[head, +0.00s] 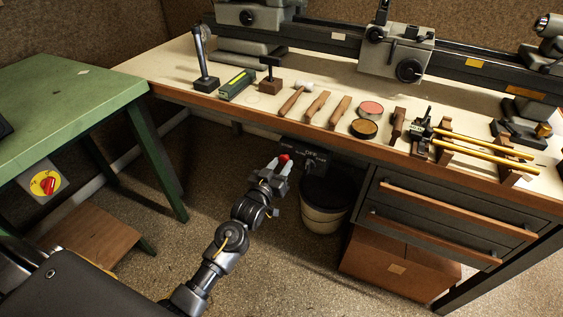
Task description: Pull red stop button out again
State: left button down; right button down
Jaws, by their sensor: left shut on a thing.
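The red stop button (284,158) shows on a dark control box (317,158) fixed under the front edge of the workbench. My left gripper (281,164) reaches up to it from below, with a light finger on either side of the button. The fingers are shut on the red button. The button's base is partly hidden by the gripper, so I cannot tell how far it stands out. My right gripper is not in view.
A bin (325,205) stands under the bench just right of the gripper. Drawers with wooden handles (455,208) and a cardboard box (400,266) are further right. A green table (65,95) with a red-and-yellow switch (46,184) is at left. Open floor lies between.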

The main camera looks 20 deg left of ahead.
pick_arm(q)
jog(key=shift+s+d+f, duration=0.1)
jog(key=shift+f, duration=0.05)
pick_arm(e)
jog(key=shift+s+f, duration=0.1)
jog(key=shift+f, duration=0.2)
pick_arm(q)
jog(key=c, duration=1.3)
grip_release()
jog(key=o, duration=0.4)
jog(key=shift+s, duration=0.1)
jog(key=shift+c, duration=0.2)
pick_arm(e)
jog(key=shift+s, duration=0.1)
pick_arm(q)
jog(key=s, duration=1)
jog(key=shift+s+a, duration=0.4)
jog(key=shift+a, duration=0.05)
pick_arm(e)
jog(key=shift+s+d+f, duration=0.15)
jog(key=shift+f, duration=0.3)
